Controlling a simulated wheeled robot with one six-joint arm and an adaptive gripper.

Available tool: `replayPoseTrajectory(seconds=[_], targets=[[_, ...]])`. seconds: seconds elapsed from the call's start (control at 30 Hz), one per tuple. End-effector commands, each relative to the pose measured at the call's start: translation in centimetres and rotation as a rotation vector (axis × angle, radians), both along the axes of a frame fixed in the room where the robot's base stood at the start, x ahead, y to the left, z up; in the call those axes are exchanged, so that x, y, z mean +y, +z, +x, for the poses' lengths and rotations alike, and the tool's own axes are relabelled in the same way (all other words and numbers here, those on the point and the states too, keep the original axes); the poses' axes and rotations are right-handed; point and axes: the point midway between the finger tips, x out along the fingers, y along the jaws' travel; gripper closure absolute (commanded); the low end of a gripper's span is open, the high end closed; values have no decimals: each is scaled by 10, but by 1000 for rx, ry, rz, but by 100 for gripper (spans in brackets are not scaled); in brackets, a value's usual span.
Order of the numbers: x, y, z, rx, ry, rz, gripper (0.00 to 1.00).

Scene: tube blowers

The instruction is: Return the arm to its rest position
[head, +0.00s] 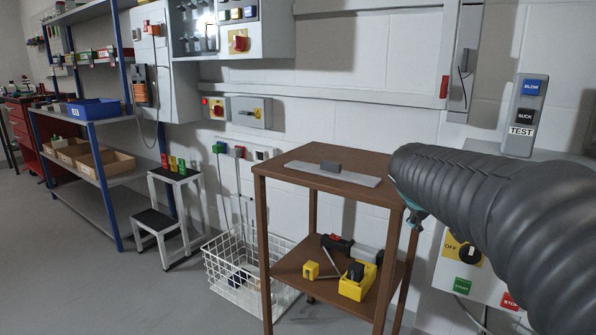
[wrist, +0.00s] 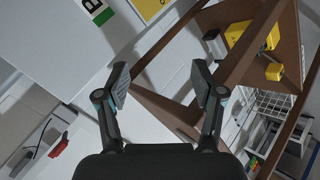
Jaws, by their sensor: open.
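My arm (head: 480,185), in a dark ribbed sleeve, reaches in from the right of the head view, in front of the wall and the right side of the brown table. My gripper shows in the wrist view (wrist: 160,90) with its two fingers spread apart and nothing between them. In the head view the sleeve hides most of the gripper; only a small teal and dark part shows beside the table's right edge. The brown table (head: 375,160) carries a flat grey plate with a dark block (head: 330,173) on its top.
The table's lower shelf (head: 310,287) holds yellow boxes and tools. A white wire basket (head: 225,275) stands left of it, then a step stool (head: 160,235) and a blue-framed shelf rack (head: 100,180). A panel with BLOW and SUCK buttons (head: 524,115) is behind my arm. Floor at left is clear.

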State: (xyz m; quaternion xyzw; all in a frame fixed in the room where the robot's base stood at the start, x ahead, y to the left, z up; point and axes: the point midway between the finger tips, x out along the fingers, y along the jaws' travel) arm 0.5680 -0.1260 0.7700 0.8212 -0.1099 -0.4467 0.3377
Motion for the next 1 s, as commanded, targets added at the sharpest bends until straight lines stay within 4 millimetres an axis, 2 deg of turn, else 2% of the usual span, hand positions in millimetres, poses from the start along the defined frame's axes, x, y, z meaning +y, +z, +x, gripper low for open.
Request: replayPoseTrajectory(seconds=[0.03, 0.1, 0.3, 0.5, 0.6, 0.7, 0.83, 1.0], targets=[[10, -13, -26, 22, -27, 73, 32], [26, -34, -62, 57, -68, 183, 32], [75, -83, -161, 138, -164, 467, 32], [115, -109, -237, 169, -207, 662, 32], [124, -112, -259, 153, -202, 704, 32], [125, -106, -270, 123, -186, 708, 32], [126, -94, -273, 86, -168, 709, 32], [127, -91, -274, 80, -161, 709, 32]])
